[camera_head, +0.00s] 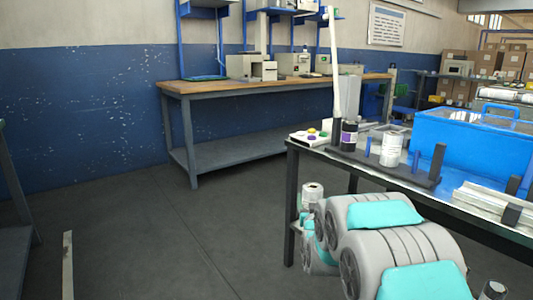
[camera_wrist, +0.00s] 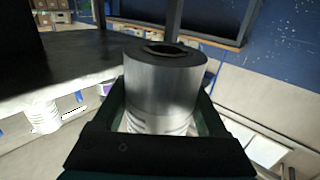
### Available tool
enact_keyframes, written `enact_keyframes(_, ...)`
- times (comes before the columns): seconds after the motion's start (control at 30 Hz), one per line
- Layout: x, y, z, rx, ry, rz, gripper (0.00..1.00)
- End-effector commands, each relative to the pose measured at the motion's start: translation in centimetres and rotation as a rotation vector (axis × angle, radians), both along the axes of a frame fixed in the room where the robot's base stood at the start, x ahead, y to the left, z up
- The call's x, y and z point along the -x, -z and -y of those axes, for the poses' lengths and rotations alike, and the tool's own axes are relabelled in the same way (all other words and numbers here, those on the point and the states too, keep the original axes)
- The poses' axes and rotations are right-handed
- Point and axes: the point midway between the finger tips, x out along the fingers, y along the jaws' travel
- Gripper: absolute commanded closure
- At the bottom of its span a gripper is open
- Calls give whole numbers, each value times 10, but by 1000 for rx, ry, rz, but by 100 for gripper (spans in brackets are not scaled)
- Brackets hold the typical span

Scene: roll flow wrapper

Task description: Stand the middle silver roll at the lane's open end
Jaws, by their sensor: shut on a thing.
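A silver roll (camera_wrist: 162,85) with a dark ring-shaped top and a white lower part fills the middle of the wrist view. My gripper (camera_wrist: 164,95) is shut on it, with one dark green finger on each side. In the head view, a pale roll (camera_head: 312,192) shows beside the table leg, below table height, at the end of my arm; the fingers there are hidden. On the table, a dark roll with a purple band (camera_head: 349,136) and a silver-white roll (camera_head: 390,150) stand upright by a dark rail with short posts (camera_head: 408,174). I cannot tell which end is open.
A blue machine (camera_head: 470,138) stands behind the rail, with metal trays (camera_head: 490,203) at right. A white post rises by the table's left corner near a small button panel (camera_head: 308,137). The floor (camera_head: 150,240) at left is clear. A wooden bench (camera_head: 275,86) stands behind.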

Motion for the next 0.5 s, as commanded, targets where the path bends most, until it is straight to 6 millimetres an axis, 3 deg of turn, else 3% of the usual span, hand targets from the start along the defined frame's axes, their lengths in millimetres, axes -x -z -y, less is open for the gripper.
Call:
enact_keyframes(0.03, -2, -18, 5, -4, -12, 5, 100)
enact_keyframes(0.17, -4, -38, 8, -3, -44, 7, 100)
enact_keyframes(0.5, -5, -42, 9, -3, -57, 2, 100)
